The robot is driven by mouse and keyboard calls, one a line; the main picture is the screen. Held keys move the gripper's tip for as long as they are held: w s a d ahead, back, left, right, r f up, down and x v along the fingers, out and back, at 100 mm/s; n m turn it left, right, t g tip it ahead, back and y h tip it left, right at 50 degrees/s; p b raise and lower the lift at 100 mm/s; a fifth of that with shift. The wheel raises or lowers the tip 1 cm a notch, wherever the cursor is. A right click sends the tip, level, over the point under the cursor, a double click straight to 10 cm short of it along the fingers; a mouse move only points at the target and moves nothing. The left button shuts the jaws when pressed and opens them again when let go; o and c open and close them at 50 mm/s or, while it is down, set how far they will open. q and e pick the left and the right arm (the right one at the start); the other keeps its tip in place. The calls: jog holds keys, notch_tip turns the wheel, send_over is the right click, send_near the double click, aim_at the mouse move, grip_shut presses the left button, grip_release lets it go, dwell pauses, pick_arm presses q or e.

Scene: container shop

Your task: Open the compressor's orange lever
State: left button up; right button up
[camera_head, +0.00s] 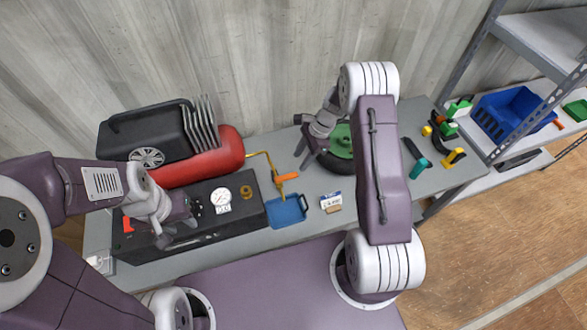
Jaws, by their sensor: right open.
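The compressor has a red tank (205,158) and a black body with a round white gauge (220,197) on the left of the table. A thin yellow pipe (270,166) runs from it to the right. An orange lever (287,178) lies across this pipe. A small orange-red part (127,224) also shows at the body's left end. My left gripper (176,232) is over the left part of the black body, its fingers apart and empty. My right gripper (306,148) is open, above and right of the orange lever, beside a green and black round thing (342,142).
A blue tray (287,211) and a small white-and-blue box (331,202) lie in front of the lever. Teal (417,166) and yellow (453,158) tools lie to the right. A shelf with a blue bin (505,115) stands at the right. My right arm hides part of the table.

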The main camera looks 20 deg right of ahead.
aim_at(292, 175)
jog(key=x, duration=0.2)
jog(key=p+x, duration=0.1)
jog(key=x, duration=0.1)
jog(key=p+x, duration=0.1)
jog(key=x, duration=0.1)
jog(key=shift+w+d+f, duration=0.1)
jog(key=shift+d+f, duration=0.05)
jog(key=shift+f, duration=0.15)
jog(key=shift+a+f, duration=0.4)
jog(key=shift+f, duration=0.1)
jog(key=shift+d, duration=0.15)
jog(key=c, duration=0.3)
grip_shut()
